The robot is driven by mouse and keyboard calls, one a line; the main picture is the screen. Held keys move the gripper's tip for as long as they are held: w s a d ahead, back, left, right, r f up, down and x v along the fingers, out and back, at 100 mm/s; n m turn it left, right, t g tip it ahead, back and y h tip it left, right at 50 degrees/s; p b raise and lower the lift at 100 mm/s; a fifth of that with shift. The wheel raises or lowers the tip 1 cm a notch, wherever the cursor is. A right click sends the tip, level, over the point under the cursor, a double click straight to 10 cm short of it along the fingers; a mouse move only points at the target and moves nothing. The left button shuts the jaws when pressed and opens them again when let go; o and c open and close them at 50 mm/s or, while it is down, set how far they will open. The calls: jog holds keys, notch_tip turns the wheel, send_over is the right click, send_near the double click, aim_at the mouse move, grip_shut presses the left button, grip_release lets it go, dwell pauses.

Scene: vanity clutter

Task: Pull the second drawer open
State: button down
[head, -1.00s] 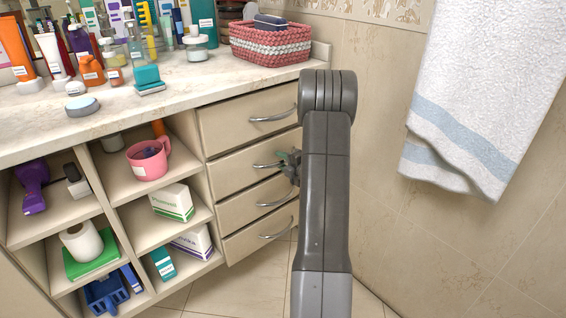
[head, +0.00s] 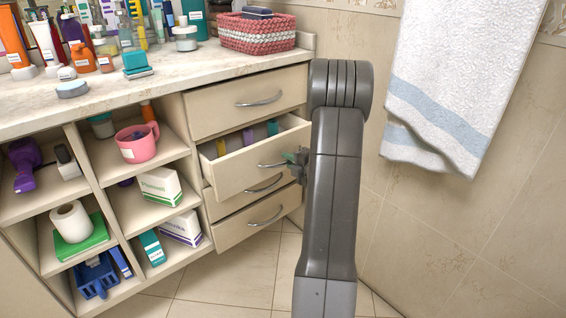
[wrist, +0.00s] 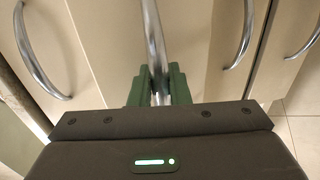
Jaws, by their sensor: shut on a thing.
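The second drawer (head: 245,170) from the top stands partly pulled out of the vanity, with several coloured items showing inside. Its curved metal handle (head: 272,166) is at the front, partly hidden by my gripper. My gripper (head: 298,158) is at the right part of this handle. In the wrist view the green fingers of my gripper (wrist: 157,88) are closed on either side of the handle bar (wrist: 154,40). The top drawer (head: 225,112) and the lower drawers (head: 250,222) look shut.
Open shelves left of the drawers hold a pink mug (head: 137,143), boxes (head: 160,186) and a toilet roll (head: 70,220). The countertop (head: 190,78) carries bottles and a woven basket (head: 257,33). A white towel (head: 450,80) hangs at right. Floor in front is clear.

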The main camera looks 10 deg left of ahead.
jog(key=f+b+v, duration=0.3)
jog(key=v, duration=1.4)
jog(key=shift+s+d+f, duration=0.15)
jog(key=shift+s+d, duration=0.25)
jog(key=shift+d, duration=0.1)
jog(key=c, duration=1.5)
grip_release()
jog(key=shift+o, duration=0.2)
jog(key=p+v, duration=0.3)
jog(key=v, duration=1)
jog(key=shift+s+d, duration=0.15)
jog(key=shift+d, duration=0.2)
jog(key=b+x, duration=0.3)
jog(key=x, duration=1)
jog(key=shift+w+a, duration=0.2)
jog(key=shift+a, duration=0.15)
